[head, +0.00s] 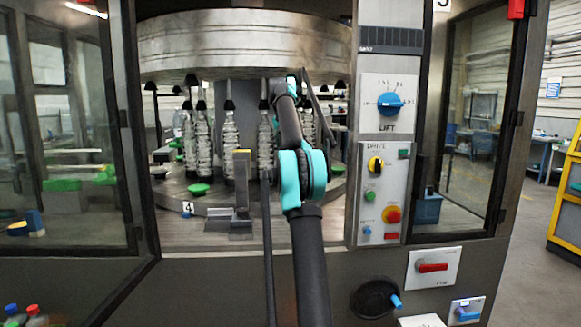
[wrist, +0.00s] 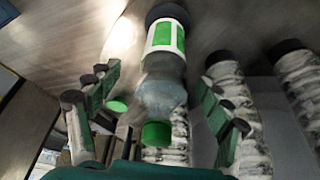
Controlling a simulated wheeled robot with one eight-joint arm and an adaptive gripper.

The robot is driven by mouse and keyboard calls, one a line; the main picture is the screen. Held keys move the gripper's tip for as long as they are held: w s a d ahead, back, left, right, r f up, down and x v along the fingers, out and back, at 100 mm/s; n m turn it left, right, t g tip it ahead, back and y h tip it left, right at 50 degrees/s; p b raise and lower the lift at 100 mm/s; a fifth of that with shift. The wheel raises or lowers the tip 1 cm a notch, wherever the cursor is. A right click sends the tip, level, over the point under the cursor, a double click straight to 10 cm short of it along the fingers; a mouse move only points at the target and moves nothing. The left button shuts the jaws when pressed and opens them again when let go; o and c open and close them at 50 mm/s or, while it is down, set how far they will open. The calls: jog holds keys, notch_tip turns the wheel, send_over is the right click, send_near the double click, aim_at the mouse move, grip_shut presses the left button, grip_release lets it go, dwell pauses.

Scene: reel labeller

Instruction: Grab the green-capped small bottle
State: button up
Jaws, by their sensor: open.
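In the wrist view, a small clear bottle (wrist: 163,92) with a green-and-white label shows between my fingers, beyond the palm. Its label and dark end are toward the top of the picture. A green cap (wrist: 157,133) shows at its lower end, nearest my palm. My gripper (wrist: 165,112) is open, one finger on each side of the bottle, with visible gaps, so it does not hold it. In the head view my arm reaches up into the machine's opening, and I cannot make out the bottle or the fingertips there.
Clear bottles (head: 203,140) stand around the carousel under black heads. In the wrist view, more bottles (wrist: 298,75) stand close on the right. A metal bracket (head: 230,212) stands at the front. Door frames and a control panel (head: 384,190) flank the opening.

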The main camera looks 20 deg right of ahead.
jog(key=x, duration=0.5)
jog(key=shift+w+a+f, duration=0.2)
jog(key=shift+w+f, duration=0.05)
jog(key=shift+c, duration=0.6)
jog(key=c, duration=1.6)
jog(key=shift+r, duration=0.15)
